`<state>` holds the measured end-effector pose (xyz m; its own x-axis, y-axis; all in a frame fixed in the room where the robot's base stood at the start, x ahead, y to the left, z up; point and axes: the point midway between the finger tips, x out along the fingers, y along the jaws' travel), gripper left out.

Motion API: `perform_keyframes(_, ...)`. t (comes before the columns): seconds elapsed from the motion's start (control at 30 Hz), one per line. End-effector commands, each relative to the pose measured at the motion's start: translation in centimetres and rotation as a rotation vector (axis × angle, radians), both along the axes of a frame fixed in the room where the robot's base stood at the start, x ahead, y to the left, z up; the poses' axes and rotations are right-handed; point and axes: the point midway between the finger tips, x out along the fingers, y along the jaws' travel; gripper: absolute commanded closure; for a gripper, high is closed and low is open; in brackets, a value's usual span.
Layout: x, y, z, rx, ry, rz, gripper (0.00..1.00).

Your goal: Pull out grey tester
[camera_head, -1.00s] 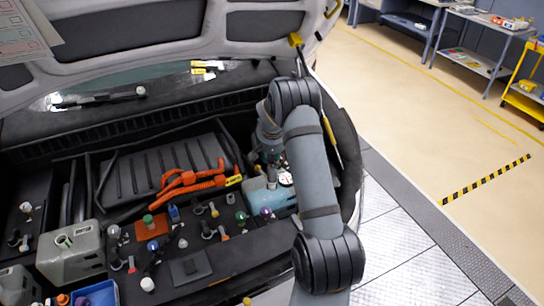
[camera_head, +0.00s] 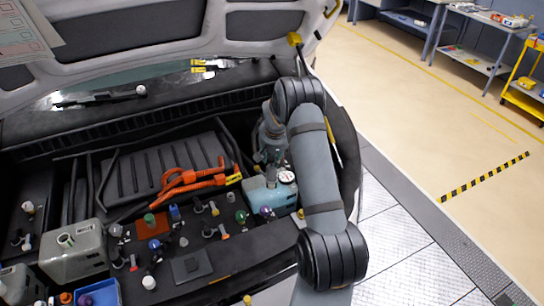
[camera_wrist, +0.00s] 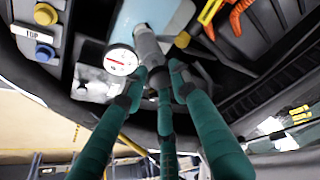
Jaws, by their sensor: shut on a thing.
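The grey tester (camera_wrist: 148,45) is a short grey cylinder with a round white dial gauge (camera_wrist: 121,61) at its side. The dial also shows in the head view (camera_head: 287,176). The tester's far end meets the light blue tank (camera_wrist: 146,16), which also shows in the head view (camera_head: 268,198). How deep it sits in the tank is hidden. My gripper (camera_wrist: 158,82) has its green fingers closed around the tester's near end. In the head view my gripper (camera_head: 268,152) is above the tank, partly hidden by my arm.
Orange cables (camera_head: 190,181) lie left of the tank. A grey-white reservoir (camera_head: 72,252) and a blue tray (camera_head: 98,293) are at the left. The raised hood (camera_head: 160,30) hangs over the bay.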

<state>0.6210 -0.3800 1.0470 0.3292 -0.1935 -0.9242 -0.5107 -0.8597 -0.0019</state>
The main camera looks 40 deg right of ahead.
Motion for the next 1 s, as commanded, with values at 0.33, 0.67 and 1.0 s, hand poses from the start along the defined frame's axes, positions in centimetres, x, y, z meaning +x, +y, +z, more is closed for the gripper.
perform_keyframes(0.33, 0.20, -0.19, 0.09, -0.005, -0.007, 0.167, 0.96)
perform_keyframes(0.67, 0.20, -0.13, 0.25, -0.006, -0.006, 0.223, 0.96)
perform_keyframes(1.0, 0.19, -0.21, 0.16, -0.007, -0.006, 0.233, 0.96)
